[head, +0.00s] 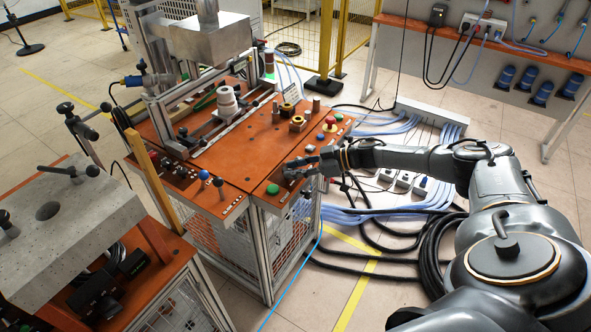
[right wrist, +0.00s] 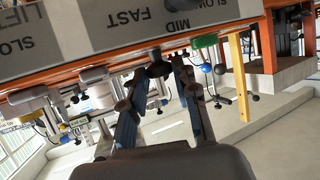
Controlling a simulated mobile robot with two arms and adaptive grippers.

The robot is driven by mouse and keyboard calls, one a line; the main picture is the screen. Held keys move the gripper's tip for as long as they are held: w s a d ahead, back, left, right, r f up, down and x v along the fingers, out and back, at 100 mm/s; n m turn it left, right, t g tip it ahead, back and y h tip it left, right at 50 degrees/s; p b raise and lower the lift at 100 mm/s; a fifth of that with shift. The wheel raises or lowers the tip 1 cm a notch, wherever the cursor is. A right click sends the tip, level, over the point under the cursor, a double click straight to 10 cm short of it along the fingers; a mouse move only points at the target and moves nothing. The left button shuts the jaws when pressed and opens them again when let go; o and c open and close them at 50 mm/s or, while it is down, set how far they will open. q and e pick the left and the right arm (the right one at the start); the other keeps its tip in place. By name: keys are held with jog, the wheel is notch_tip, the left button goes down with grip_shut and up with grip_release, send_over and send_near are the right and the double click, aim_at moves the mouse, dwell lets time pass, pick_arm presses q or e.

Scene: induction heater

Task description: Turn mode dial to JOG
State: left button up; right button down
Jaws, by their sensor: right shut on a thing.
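The orange control panel (head: 262,188) is on the near right corner of the machine table. My right gripper (head: 292,170) reaches in from the right, low over this panel, beside a green button (head: 272,189). In the right wrist view, a small dark dial (right wrist: 158,69) is at the fingertips of my right gripper (right wrist: 160,76), which is shut on it. The labels SLOW, MID, FAST and LIFT show on the machine there. I cannot read a JOG label or see where the dial points. My left gripper is not in view.
A red button (head: 330,122) stands at the panel's right end. A grey stone-like block (head: 65,225) is at the far left. Cables (head: 395,210) cover the floor under my right arm.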

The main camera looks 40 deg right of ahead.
jog(key=shift+r, duration=0.1)
jog(key=c, duration=1.1)
grip_release()
jog(key=shift+o, duration=0.2)
jog(key=v, duration=1.2)
jog(key=shift+d, duration=0.15)
